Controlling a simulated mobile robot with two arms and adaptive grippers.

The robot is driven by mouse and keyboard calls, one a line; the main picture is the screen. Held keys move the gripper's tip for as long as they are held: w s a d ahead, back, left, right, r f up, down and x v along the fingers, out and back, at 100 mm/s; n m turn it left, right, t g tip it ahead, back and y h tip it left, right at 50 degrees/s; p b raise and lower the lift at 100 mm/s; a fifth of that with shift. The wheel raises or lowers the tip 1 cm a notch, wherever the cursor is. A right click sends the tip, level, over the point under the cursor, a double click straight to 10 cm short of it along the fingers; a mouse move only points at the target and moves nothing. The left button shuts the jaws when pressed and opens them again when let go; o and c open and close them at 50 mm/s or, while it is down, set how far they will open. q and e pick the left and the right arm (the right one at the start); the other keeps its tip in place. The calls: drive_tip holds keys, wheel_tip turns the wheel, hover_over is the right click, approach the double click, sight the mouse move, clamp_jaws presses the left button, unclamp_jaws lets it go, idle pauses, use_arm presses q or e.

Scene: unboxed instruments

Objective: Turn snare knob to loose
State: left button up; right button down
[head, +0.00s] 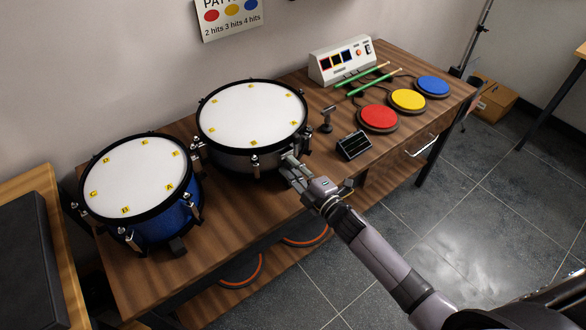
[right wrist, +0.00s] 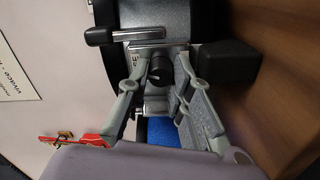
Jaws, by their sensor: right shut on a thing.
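The dark grey drum (head: 225,152) with a white head stands in the middle of the wooden table. My right gripper (head: 290,163) reaches its front right side from the lower right. In the right wrist view, the fingers of this gripper (right wrist: 160,62) are closed around a small dark round knob (right wrist: 162,72) on a metal bracket at the drum's side. A black lever (right wrist: 112,36) sticks out beside the knob. The knob's marking is only partly readable. In the head view the gripper hides the knob. My left gripper is not seen.
A blue drum (head: 165,217) stands to the left. Red (head: 378,118), yellow (head: 407,100) and blue (head: 433,85) pads, green sticks (head: 362,75), a white console (head: 341,61) and a small black device (head: 354,145) lie to the right. The floor in front is clear.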

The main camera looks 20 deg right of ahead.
drive_tip(key=shift+f+n+b, duration=0.1)
drive_tip(key=shift+n+b, duration=0.3)
drive_tip(key=shift+n, duration=1.2)
drive_tip(key=c, duration=1.4)
unclamp_jaws()
drive_tip(key=shift+c, duration=0.2)
drive_tip(key=shift+s, duration=0.25)
drive_tip(key=v, duration=1.1)
drive_tip(key=shift+s+d, duration=0.15)
drive_tip(key=shift+s, duration=0.1)
